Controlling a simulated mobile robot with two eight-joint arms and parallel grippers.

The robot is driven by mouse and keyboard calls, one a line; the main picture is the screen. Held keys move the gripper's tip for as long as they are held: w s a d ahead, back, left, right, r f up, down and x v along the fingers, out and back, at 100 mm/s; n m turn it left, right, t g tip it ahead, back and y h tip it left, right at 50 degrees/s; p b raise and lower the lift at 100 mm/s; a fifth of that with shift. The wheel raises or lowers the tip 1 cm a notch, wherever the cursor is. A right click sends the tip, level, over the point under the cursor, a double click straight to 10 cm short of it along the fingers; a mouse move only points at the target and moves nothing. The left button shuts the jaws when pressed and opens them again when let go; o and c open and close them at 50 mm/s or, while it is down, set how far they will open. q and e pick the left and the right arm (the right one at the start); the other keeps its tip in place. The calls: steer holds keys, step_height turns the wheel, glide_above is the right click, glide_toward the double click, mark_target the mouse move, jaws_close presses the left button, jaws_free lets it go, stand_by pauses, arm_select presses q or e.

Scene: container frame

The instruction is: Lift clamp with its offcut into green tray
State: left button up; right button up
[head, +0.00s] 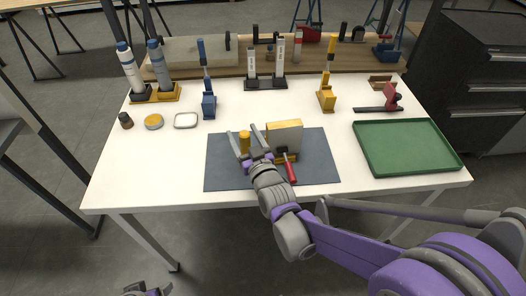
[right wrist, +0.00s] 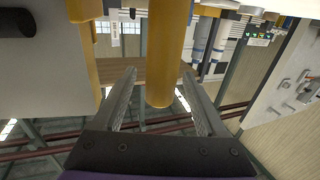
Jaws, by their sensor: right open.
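A wooden offcut (head: 285,135) stands upright on the dark mat (head: 222,178), with yellow clamp parts at its foot. A yellow upright handle (head: 245,141), seemingly the clamp's, stands just left of it. My right gripper (head: 242,130) is open with its fingers on either side of this handle. In the right wrist view the handle (right wrist: 165,60) lies between the spread fingers; contact cannot be told. The green tray (head: 405,164) is empty at the table's right. Part of my left gripper (head: 148,290) shows at the bottom edge; its jaws are unclear.
A red-handled tool (head: 290,172) lies by the offcut's foot. Bottles (head: 131,70) and small containers are at left. White table is clear between mat and tray.

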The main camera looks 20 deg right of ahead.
steer(key=shift+w, duration=1.15)
jaws_close()
stand_by(0.5)
